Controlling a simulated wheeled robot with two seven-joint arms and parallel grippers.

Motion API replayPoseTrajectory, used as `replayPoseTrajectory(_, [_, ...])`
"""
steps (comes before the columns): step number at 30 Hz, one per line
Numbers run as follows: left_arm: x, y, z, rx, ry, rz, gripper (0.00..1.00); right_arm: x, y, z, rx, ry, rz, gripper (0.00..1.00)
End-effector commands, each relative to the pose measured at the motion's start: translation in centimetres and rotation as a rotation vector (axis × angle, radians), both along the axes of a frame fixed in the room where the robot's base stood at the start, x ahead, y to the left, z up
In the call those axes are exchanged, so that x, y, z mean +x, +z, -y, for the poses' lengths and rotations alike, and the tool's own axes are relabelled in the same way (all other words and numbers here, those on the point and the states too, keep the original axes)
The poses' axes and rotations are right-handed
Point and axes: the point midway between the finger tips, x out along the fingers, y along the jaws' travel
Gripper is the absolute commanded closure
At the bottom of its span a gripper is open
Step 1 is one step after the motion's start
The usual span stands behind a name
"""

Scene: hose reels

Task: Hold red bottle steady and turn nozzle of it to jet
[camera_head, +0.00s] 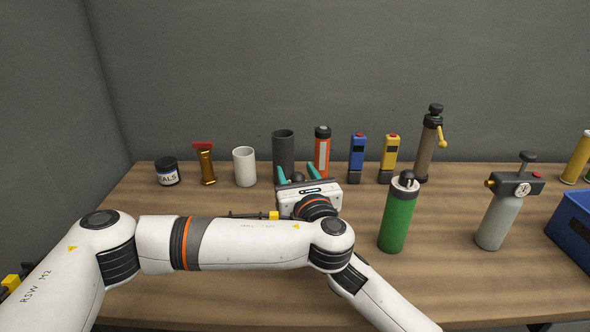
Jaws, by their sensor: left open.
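My left gripper (298,176) reaches over the table, its two teal fingers apart and pointing away from me. A small dark rounded thing (297,179) shows between the fingertips; most of it is hidden behind the gripper's white body, and I cannot tell what it is. No bottle that is clearly red, with a nozzle, shows. An orange-red cylinder with a black cap and pale label (322,145) stands upright behind the gripper, its lower part hidden. A green bottle with a dark top (398,215) stands upright to the right, apart from the gripper. My right gripper does not show.
At the back stand a jar (167,172), white cup (244,166), dark cup (283,150), blue device (357,158), yellow device (388,158) and pump (428,145). A grey gauged bottle (495,222) and blue bin (574,232) are right. The wooden table (450,265) is clear between bottles.

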Motion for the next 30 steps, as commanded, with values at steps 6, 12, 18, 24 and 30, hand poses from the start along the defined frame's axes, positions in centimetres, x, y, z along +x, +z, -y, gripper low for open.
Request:
replayPoseTrajectory(6, [1.7,0.0,-0.4,0.001,0.000,0.001,0.50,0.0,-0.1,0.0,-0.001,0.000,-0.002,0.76])
replayPoseTrajectory(12, [1.9,0.0,-0.5,0.000,-0.001,0.000,0.50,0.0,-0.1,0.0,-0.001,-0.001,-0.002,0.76])
replayPoseTrajectory(18, [1.9,0.0,-0.5,0.000,-0.001,0.000,0.66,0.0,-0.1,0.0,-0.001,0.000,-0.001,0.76])
replayPoseTrajectory(24, [1.9,0.0,-0.5,0.000,-0.001,0.000,0.95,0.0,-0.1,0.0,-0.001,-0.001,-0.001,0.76])
replayPoseTrajectory(30, [1.9,0.0,-0.5,0.000,0.019,0.001,0.95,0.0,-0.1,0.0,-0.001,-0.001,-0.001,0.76])
